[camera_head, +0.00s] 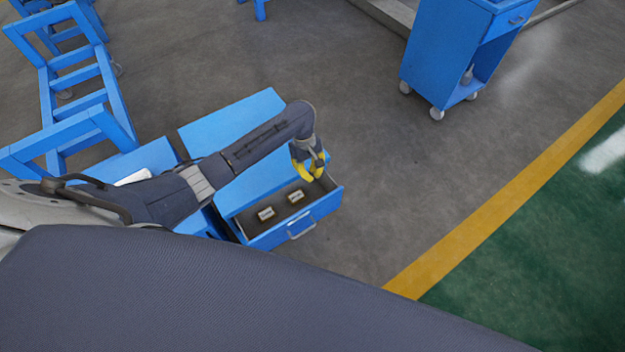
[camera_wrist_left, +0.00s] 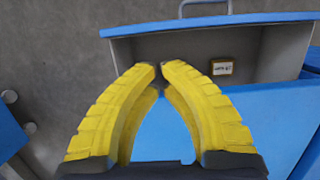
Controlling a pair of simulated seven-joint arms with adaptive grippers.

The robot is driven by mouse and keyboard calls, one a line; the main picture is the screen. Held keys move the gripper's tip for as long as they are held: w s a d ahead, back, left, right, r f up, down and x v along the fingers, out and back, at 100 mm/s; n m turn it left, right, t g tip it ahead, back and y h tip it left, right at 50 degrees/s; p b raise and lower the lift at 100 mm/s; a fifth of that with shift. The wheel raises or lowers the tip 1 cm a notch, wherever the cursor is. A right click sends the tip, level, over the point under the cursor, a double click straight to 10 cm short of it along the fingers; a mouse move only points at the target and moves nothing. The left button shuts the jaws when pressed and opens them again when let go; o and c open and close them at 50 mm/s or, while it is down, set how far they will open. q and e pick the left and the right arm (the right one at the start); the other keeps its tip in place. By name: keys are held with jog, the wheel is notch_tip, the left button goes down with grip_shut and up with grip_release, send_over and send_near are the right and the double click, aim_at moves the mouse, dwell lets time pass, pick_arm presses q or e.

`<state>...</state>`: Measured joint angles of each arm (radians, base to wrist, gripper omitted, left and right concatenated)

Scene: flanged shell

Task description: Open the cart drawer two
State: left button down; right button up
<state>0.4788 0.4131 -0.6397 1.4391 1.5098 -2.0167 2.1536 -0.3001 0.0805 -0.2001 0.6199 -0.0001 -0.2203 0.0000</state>
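The blue cart (camera_head: 235,122) stands below my left arm, and one of its drawers (camera_head: 295,215) is pulled out, showing its grey inside. The drawer front has a silver handle (camera_head: 301,229), which also shows at the top of the left wrist view (camera_wrist_left: 205,5). I cannot read a number on the drawer. My left gripper (camera_head: 309,172), with yellow fingers, is over the far part of the open drawer, apart from the handle. In the left wrist view its fingertips (camera_wrist_left: 158,70) nearly meet, with nothing seen held. My right gripper is not in view.
Two small labelled boxes (camera_head: 266,213) (camera_head: 295,196) lie in the drawer. A blue frame rack (camera_head: 75,85) stands at the left. Another blue cart (camera_head: 445,60) on casters stands at the upper right. The grey floor between is clear, up to a yellow line (camera_head: 500,205).

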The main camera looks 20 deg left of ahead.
pick_arm(q)
jog(key=x, duration=0.9)
jog(key=shift+d, duration=0.1)
jog(key=s+d, duration=0.7)
jog(key=d, duration=0.3)
jog(key=shift+s+d, duration=0.35)
